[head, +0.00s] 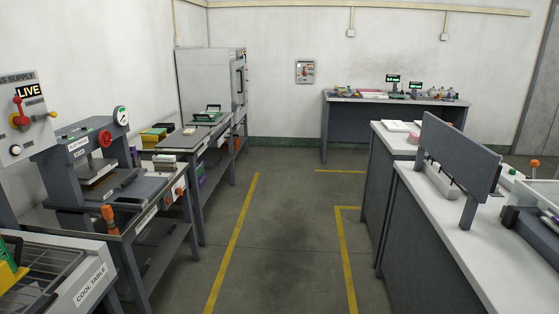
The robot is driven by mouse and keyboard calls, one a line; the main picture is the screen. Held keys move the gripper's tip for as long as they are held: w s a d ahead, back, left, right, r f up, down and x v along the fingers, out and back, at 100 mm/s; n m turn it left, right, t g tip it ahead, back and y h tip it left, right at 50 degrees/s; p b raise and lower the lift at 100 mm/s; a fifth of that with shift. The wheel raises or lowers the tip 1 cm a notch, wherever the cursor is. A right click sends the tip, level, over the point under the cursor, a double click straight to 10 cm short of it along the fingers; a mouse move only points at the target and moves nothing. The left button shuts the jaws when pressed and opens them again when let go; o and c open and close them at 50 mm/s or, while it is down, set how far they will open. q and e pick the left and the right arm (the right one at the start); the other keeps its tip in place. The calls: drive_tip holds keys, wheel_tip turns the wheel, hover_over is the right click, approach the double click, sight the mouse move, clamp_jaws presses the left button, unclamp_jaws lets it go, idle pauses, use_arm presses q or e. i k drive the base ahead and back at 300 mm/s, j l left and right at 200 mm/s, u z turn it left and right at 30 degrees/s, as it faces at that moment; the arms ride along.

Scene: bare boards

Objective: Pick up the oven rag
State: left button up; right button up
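I cannot make out an oven rag anywhere in the head view. A tall grey cabinet (212,82), which looks like an oven, stands at the back left against the wall. A dark green item with a raised frame (207,113) sits on the bench in front of it. Yellow and green pieces (10,262) lie on the wire rack at the lower left edge, partly cut off. Neither of my grippers shows in the view.
A press (98,165) stands on the left bench, beside a rack labelled "COOL TABLE" (88,284). White-topped benches (455,240) with an upright grey panel (458,150) line the right. A cluttered table (400,98) stands at the back. The floor aisle (285,230) between yellow lines is clear.

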sight(189, 132)
drive_tip(key=i, duration=2.3)
drive_tip(key=i+u, duration=0.15)
drive_tip(key=i, duration=0.45)
drive_tip(key=i+u, duration=0.15)
drive_tip(key=i, duration=0.4)
drive_tip(key=i+l+u, duration=0.1)
drive_tip(key=i, duration=0.5)
drive_tip(key=i+l+u, duration=0.15)
drive_tip(key=i, duration=0.4)
